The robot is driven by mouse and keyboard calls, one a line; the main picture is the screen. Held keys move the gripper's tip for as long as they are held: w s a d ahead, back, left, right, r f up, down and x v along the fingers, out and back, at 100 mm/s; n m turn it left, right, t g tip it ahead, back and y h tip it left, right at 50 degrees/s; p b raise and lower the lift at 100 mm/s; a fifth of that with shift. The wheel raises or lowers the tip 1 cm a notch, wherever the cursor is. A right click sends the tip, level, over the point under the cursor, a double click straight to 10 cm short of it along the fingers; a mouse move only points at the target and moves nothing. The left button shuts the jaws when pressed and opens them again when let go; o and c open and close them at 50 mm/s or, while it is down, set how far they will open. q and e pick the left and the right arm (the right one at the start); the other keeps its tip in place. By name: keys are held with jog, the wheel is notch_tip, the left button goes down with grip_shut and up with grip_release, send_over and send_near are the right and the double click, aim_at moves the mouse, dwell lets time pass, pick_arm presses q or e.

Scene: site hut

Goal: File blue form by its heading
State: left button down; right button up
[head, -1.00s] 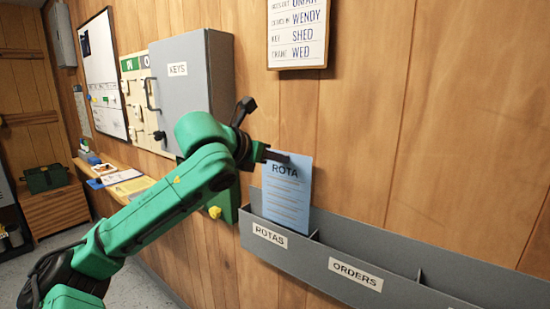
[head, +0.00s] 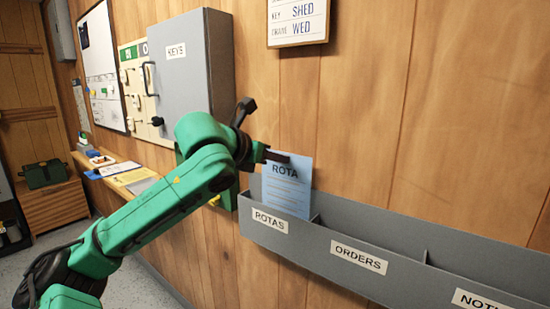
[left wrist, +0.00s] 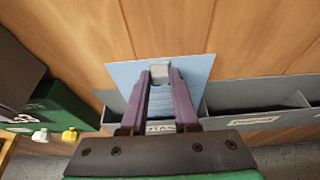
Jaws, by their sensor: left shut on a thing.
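The blue form (head: 287,190) is headed "ROTA" and stands upright, its lower part inside the compartment labelled "ROTAS" (head: 270,221) of the grey wall rack (head: 400,258). My left gripper (head: 276,157) is shut on the form's upper edge. In the left wrist view the gripper (left wrist: 160,76) has its fingers on the blue form (left wrist: 197,70), which hangs in front of the wooden wall. Whether the form's lower edge touches the compartment floor is hidden by the rack's front. My right gripper is not in view.
The rack also has compartments labelled "ORDERS" (head: 359,257) and, partly cut off, "NOTI" (head: 482,300). A grey key cabinet (head: 187,80) juts from the wall above my left arm. A ledge with papers (head: 128,176) runs along the wall at left.

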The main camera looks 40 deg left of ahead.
pick_arm(q)
jog(key=shift+f, duration=0.45)
notch_tip(320, 180, down, 3)
jog(key=b, duration=0.3)
jog(key=shift+f, duration=0.1)
jog(key=c, duration=0.6)
grip_release()
